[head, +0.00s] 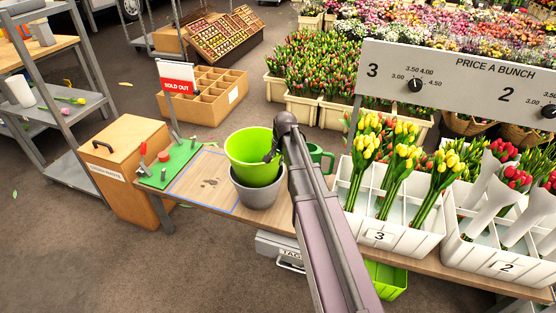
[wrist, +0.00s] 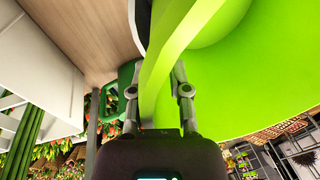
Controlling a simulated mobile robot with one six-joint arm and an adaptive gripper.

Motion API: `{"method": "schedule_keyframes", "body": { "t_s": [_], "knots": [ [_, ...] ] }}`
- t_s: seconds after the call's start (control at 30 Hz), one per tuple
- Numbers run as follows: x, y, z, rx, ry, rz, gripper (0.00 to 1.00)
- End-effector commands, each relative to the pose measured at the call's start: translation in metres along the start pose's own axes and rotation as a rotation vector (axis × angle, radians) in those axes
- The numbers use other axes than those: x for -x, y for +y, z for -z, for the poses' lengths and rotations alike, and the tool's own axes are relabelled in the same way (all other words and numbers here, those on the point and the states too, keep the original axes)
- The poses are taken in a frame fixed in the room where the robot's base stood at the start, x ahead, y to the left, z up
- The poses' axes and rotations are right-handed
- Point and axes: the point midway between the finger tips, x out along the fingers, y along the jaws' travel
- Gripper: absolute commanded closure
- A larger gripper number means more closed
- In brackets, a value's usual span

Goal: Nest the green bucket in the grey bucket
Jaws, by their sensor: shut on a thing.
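The lime green bucket (head: 249,145) is upright, with its lower part inside the rim of the grey bucket (head: 260,194). Most of its upper wall stands above that rim, and I cannot tell whether it rests on the grey bucket. The grey bucket stands on the wooden table. My gripper (head: 271,155) is at the right side of the green bucket's rim. In the wrist view my gripper (wrist: 180,72) is shut on the rim of the green bucket (wrist: 235,85), with a finger on each side of the wall.
A green watering can or mug (head: 320,158) stands right of my arm. A blue-outlined area (head: 198,180) and a green mat (head: 165,168) with tools lie to the left. A sold-out sign (head: 178,86) stands behind the mat.

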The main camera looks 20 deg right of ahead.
Motion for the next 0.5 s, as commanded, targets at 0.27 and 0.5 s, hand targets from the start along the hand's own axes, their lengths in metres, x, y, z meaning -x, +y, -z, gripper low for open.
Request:
{"method": "schedule_keyframes", "body": {
  "t_s": [0.27, 0.5],
  "knots": [
    [0.0001, -0.0002, 0.0, 0.0, 0.0, 0.0, 0.36],
    [0.0001, -0.0001, 0.0, 0.0, 0.0, 0.0, 0.36]
  ]
}}
